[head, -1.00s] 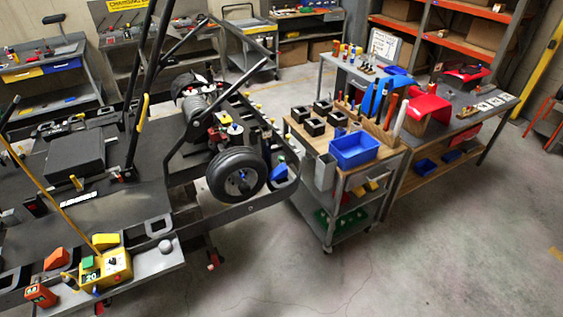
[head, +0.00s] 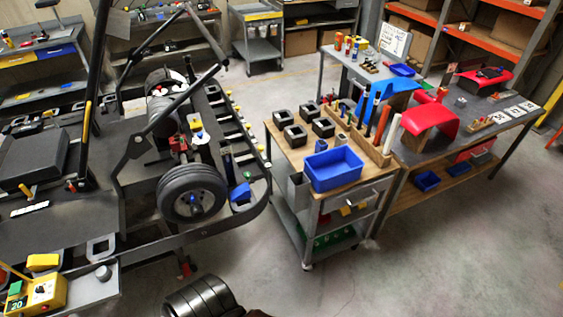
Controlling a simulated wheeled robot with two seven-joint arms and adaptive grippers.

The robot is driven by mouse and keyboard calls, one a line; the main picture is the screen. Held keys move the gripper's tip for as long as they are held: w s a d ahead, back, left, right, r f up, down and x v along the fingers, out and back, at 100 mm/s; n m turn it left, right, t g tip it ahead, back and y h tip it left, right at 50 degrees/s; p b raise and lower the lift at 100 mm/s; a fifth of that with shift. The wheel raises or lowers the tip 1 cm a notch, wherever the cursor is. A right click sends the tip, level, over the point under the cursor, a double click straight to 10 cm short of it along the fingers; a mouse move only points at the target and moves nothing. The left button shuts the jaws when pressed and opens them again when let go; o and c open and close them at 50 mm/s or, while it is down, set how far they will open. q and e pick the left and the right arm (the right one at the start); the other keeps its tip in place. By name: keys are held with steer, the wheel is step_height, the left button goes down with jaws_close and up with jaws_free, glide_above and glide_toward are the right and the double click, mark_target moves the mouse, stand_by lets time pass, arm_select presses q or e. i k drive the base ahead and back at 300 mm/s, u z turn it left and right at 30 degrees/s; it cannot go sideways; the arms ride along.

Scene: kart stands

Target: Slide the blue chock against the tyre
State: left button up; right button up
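The blue chock (head: 240,193) sits on the dark kart stand frame, just right of the black tyre (head: 192,193). The tyre stands upright with its grey hub facing me. The chock looks close to the tyre's right side; I cannot tell whether they touch. No gripper fingers show in the head view, and nothing is seen holding the chock.
A dark ribbed rounded shape, probably part of my arm, shows at the bottom edge. A wood-topped cart with a blue bin (head: 334,168) stands to the right. A yellow box (head: 38,293) sits on the shelf at lower left. The floor (head: 420,270) at lower right is clear.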

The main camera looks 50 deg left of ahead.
mark_target(242, 192)
steer(key=u, duration=0.15)
steer(key=i, duration=1.25)
steer(key=u, duration=1.25)
steer(key=i, duration=0.85)
steer(key=u, duration=1.25)
steer(key=i, duration=0.2)
